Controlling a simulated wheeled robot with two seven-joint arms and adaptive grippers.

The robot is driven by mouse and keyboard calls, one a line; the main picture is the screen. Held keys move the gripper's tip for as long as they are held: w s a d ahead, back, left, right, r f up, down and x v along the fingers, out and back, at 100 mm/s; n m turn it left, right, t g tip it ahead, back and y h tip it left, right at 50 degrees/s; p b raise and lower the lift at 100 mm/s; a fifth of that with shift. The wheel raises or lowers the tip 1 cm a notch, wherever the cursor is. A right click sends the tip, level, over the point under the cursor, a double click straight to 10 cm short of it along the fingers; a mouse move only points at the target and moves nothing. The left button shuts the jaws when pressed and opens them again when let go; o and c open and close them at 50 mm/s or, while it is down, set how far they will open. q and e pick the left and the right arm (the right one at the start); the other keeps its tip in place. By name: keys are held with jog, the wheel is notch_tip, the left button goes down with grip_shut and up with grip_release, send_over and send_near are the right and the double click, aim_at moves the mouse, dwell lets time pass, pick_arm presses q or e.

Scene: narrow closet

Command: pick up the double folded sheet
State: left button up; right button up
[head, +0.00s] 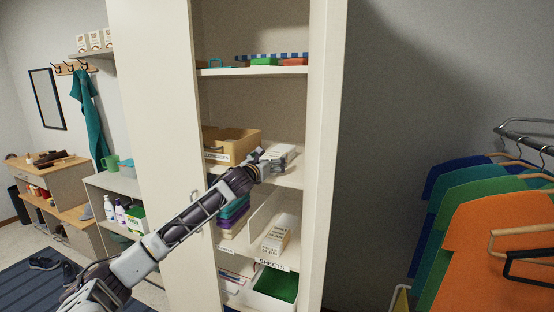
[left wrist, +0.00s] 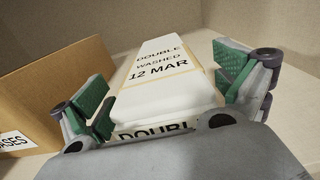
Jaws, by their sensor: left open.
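The double folded sheet (left wrist: 166,96) is a white bundle with a pale band reading "DOUBLE WASHED 12 MAR" in the left wrist view. It lies on the cabinet's middle shelf, and in the head view it shows as a small white bundle (head: 284,150) just past my gripper. My left gripper (head: 270,164) is open. In the left wrist view its green-padded fingers (left wrist: 165,88) stand on either side of the sheet, with a gap visible on the right. The sheet's near end is partly hidden by the gripper body. My right gripper is in neither view.
A cardboard box (head: 242,147) stands left of the sheet, close to the left finger. Another white labelled bundle (head: 277,236) lies on a lower shelf, above a bin with green cloth (head: 278,285). The cabinet's right side wall (head: 322,130) bounds the shelf. Hanging shirts (head: 500,235) are at right.

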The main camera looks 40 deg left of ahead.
pick_arm(q)
jog(key=shift+c, duration=0.2)
jog(key=c, duration=1.2)
jog(key=shift+r, duration=0.15)
jog(key=shift+c, duration=0.8)
jog(key=shift+r, duration=0.1)
jog(key=shift+r, duration=4.85)
